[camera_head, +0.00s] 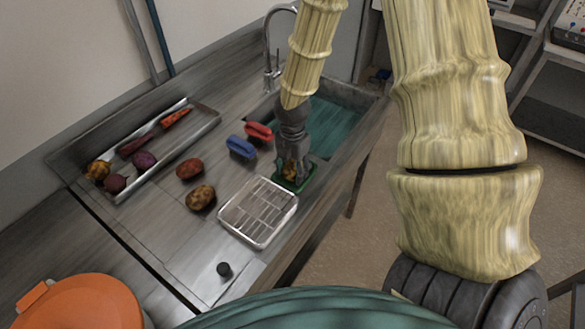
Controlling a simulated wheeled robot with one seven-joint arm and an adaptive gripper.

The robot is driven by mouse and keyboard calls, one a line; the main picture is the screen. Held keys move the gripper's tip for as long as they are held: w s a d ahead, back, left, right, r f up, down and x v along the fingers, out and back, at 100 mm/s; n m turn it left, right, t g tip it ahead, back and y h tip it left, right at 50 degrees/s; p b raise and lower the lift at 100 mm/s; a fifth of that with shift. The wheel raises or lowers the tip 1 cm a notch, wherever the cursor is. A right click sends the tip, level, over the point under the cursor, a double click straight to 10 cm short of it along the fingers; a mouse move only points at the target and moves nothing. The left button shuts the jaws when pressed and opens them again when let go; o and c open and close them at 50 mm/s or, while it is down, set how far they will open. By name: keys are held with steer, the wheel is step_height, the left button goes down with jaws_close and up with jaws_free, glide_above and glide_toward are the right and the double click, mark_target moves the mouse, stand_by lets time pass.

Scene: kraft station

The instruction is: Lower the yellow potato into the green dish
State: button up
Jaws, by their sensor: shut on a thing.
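My gripper (291,165) points down at the green dish (302,182), at the counter's edge beside the sink. It is shut on the yellow potato (290,171), which shows only in part between the fingers. The potato is at or just over the dish; I cannot tell whether it touches the bottom. The gripper hides the back of the dish.
A wire rack (258,211) stands just left of the dish. Blue (241,147) and red (259,131) objects lie behind it. Two loose potatoes (201,197) (190,168) and a tray of vegetables (200,127) lie left. A sink (335,125) with a tap (268,60) is behind.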

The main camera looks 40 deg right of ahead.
mark_target(293, 166)
steer(key=o, duration=1.3)
steer(key=shift+c, duration=0.2)
step_height(293, 166, up, 12)
